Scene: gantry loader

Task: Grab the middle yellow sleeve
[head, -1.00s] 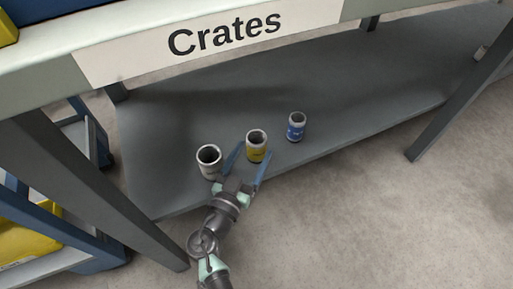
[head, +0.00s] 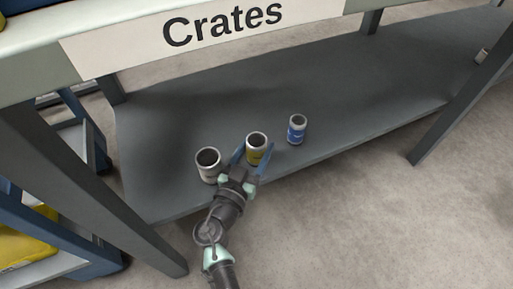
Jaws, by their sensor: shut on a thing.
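The yellow sleeve (head: 257,149) stands upright on the grey lower shelf (head: 350,95), the middle one of three in a row. It has a pale rim and a dark open top. My gripper (head: 254,156) reaches in from the front of the shelf, its blue fingers on either side of the yellow sleeve and shut on it. The fingers partly hide the sleeve's sides. A white sleeve (head: 209,166) stands to the left, close to the gripper. A blue sleeve (head: 297,129) stands to the right, apart from the fingers.
The shelf hangs under a pale upper surface with a "Crates" label (head: 180,32). Grey posts (head: 80,180) stand at the left and right. A blue rack with a yellow item (head: 25,245) is at lower left. The shelf behind the sleeves is clear.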

